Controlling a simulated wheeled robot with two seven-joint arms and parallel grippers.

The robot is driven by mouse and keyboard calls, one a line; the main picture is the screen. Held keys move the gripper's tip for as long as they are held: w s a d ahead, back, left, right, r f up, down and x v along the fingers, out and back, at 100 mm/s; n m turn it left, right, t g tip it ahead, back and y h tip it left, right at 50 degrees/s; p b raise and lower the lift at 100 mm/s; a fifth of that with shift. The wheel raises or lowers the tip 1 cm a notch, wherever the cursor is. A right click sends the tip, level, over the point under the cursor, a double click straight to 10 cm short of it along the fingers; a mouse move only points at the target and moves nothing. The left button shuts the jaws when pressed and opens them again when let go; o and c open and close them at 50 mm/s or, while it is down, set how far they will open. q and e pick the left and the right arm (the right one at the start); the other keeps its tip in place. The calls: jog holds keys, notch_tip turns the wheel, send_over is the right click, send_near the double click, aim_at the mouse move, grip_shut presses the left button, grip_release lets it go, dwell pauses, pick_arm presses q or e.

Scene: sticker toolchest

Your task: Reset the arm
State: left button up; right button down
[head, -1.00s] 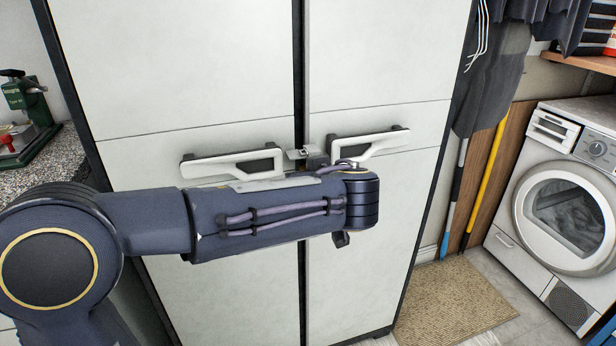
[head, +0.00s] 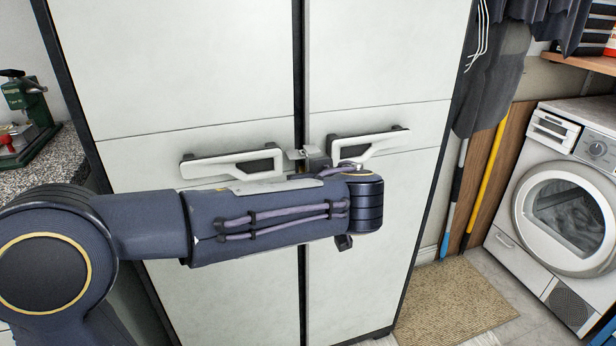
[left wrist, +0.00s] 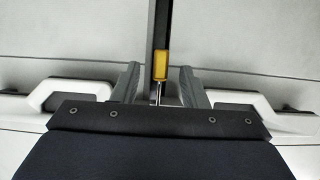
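My left arm reaches across the head view from the left, and its wrist is in front of a tall white two-door cabinet (head: 190,60). The left gripper (left wrist: 158,70) shows in the left wrist view with its two grey fingers apart. A small yellow block (left wrist: 161,65) on a thin metal rod appears between the fingers, in line with the dark gap between the doors. The fingers do not visibly touch it. In the head view the gripper is mostly hidden by the wrist. My right gripper is in neither view.
The left door handle (head: 230,163) and right door handle (head: 370,143) stick out close to the left wrist. A counter (head: 45,165) with a green tool (head: 28,105) is at left. A washing machine (head: 575,200) and a mat (head: 455,305) are at right.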

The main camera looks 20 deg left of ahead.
pick_arm(q)
jog(key=v, duration=0.6)
jog(key=s+a+f+m+g+h, duration=0.35)
jog(key=s+a+f+g, duration=0.25)
jog(key=s+a+f, duration=0.65)
jog(key=s+d+f+m+h, duration=0.1)
jog(key=s+d+f+h, duration=0.1)
jog(key=s+f+h, duration=0.3)
jog(key=s+d+f+m+h, duration=0.1)
jog(key=s+d+h, duration=0.15)
jog(key=s, duration=0.45)
notch_tip(320, 180, up, 26)
jog(key=p, duration=2.6)
jog(key=shift+r, duration=0.2)
jog(key=shift+s, duration=0.15)
